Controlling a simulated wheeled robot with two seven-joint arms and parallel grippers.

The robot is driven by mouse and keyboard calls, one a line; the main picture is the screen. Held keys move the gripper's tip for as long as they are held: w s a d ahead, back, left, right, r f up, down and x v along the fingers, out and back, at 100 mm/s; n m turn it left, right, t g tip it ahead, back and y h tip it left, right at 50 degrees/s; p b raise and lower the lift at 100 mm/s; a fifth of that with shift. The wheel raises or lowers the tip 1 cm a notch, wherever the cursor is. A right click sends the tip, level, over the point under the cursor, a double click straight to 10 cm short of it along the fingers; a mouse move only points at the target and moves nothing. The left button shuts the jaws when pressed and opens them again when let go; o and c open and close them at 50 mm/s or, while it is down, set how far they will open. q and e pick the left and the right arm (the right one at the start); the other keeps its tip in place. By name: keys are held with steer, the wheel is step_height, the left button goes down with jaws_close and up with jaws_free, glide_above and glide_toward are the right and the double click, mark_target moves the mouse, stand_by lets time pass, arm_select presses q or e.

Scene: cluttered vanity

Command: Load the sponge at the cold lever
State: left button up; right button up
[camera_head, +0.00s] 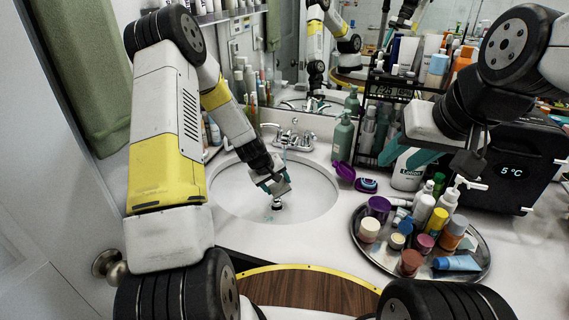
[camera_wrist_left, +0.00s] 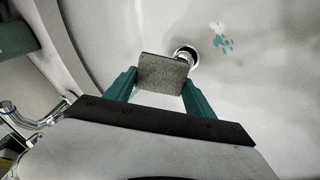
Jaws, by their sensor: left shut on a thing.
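My left gripper (camera_head: 270,183) is low inside the sink basin (camera_head: 232,190), shut on a grey, flat, block-shaped sponge (camera_wrist_left: 163,73). The sponge also shows in the head view (camera_head: 282,187), partly behind the fingers. In the left wrist view the teal fingers of my left gripper (camera_wrist_left: 160,92) are on either side of it, close to the round metal drain (camera_wrist_left: 186,55). The chrome faucet (camera_head: 290,138) with its levers stands behind the basin; I cannot tell which lever is cold. My right gripper (camera_head: 412,148) is over the right counter, its finger gap unclear.
A teal-green smear (camera_wrist_left: 222,40) lies in the basin beside the drain. A green pump bottle (camera_head: 343,137) and a purple item (camera_head: 345,171) stand right of the sink. A round tray (camera_head: 375,262) crowded with bottles and jars, and a black box (camera_head: 515,165), fill the right side.

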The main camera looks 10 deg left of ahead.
arm_select(q)
steer(key=shift+s, duration=0.1)
stand_by(0.4)
steer(key=s+d+r, duration=0.1)
steer(key=s+r, duration=0.3)
steer(key=shift+s, duration=0.4)
stand_by(0.4)
